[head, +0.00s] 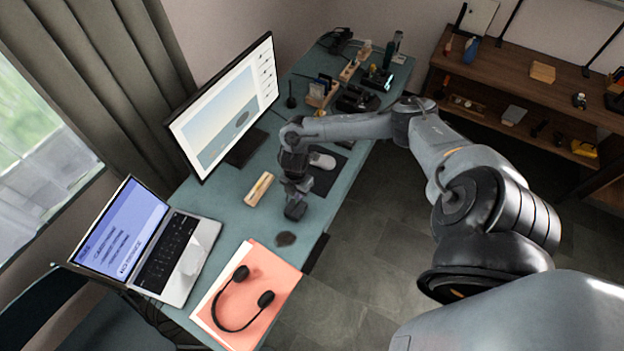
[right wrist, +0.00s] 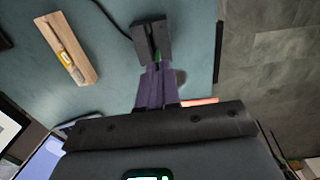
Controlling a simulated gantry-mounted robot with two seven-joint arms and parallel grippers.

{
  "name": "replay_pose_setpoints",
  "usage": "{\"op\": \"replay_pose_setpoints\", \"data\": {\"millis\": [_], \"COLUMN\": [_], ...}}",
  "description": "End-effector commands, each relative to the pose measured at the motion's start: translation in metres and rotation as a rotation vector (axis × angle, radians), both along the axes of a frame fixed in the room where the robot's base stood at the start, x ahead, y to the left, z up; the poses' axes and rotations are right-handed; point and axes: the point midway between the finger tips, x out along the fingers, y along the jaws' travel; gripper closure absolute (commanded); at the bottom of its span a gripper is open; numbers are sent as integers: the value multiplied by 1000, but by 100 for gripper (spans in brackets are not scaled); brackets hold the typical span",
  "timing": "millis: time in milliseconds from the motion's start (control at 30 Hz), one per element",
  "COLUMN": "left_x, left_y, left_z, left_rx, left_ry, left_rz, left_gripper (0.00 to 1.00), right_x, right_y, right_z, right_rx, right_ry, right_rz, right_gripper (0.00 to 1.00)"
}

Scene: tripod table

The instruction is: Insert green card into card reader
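The card reader (right wrist: 150,38) is a small black box with a slot and a cable, standing on the teal desk; it also shows in the head view (head: 295,210). A thin green sliver of the green card (right wrist: 158,57) shows between the reader's slot and my fingertips. My right gripper (right wrist: 155,72) has its purple fingers close together on the card, right at the reader. How deep the card sits in the slot is hidden by the fingers. In the head view my right gripper (head: 294,190) hangs over the reader and hides the card. My left gripper is in no view.
A wooden block with a yellow item (head: 258,189) lies beside the reader. The monitor (head: 228,105), laptop (head: 150,240) and headphones (head: 243,300) on an orange folder stand around. A dark round patch (head: 286,239) lies in front. Several small items crowd the desk's far end.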

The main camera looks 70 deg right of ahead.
Motion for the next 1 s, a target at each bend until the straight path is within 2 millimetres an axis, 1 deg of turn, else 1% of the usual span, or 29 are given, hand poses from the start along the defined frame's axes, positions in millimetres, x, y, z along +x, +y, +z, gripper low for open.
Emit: {"op": "replay_pose_setpoints", "data": {"millis": [33, 167, 567, 800, 1000], "left_x": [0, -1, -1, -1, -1], "left_y": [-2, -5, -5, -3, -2], "left_z": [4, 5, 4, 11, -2], "left_rx": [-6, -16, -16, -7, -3], "left_ry": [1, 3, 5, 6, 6], "left_rz": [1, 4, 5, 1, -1], "left_gripper": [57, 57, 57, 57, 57], "right_x": [6, 12, 12, 12, 12], "right_y": [3, 5, 5, 5, 5], "right_z": [7, 12, 12, 14, -2], "right_rx": [0, -2, -2, -2, -2], "right_ry": [-2, -1, 1, 2, 3], "right_rz": [1, 3, 3, 2, 3], "right_gripper": [100, 100, 100, 100, 100]}}
